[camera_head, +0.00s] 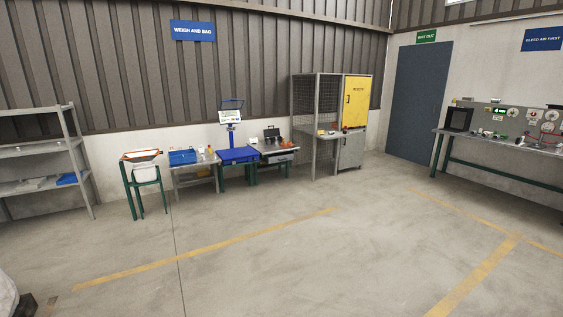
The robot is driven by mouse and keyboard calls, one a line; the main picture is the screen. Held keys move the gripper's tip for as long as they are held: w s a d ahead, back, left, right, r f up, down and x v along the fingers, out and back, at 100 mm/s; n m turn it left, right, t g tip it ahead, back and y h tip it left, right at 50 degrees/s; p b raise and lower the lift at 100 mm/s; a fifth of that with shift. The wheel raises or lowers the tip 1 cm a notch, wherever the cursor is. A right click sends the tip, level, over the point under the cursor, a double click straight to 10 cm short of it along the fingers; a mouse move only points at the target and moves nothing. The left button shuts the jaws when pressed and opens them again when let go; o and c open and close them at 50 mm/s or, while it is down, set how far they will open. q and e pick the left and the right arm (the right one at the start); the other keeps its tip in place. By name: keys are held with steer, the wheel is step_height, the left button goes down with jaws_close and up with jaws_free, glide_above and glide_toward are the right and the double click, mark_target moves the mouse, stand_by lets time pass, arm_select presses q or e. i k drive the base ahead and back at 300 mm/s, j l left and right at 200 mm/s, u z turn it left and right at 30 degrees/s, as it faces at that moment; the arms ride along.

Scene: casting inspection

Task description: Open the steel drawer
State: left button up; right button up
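A small bench (262,148) stands against the far wall, between the blue weighing stand and the wire cage. Under its top is a grey steel drawer-like front (281,158). It is far off and small, and I cannot tell for sure whether it is shut or slightly open. A dark open case (272,137) sits on the bench top. Neither of my grippers is in view.
Left of the bench are a blue scale (238,155), a grey table (195,178) and green-legged stands. A wire cage (303,112) and yellow cabinet (356,102) stand to its right. Shelving (40,150) is far left, a workbench (500,142) right. The marked floor between is clear.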

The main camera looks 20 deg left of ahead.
mark_target(284, 156)
steer(key=i+j+u, duration=0.1)
steer(key=i, duration=3.25)
steer(key=i+l, duration=0.2)
steer(key=i, duration=3.2)
steer(key=i+u, duration=0.3)
steer(key=i, duration=0.2)
steer(key=i+l+u, duration=0.15)
steer(key=i+u, duration=0.15)
steer(key=i, duration=0.25)
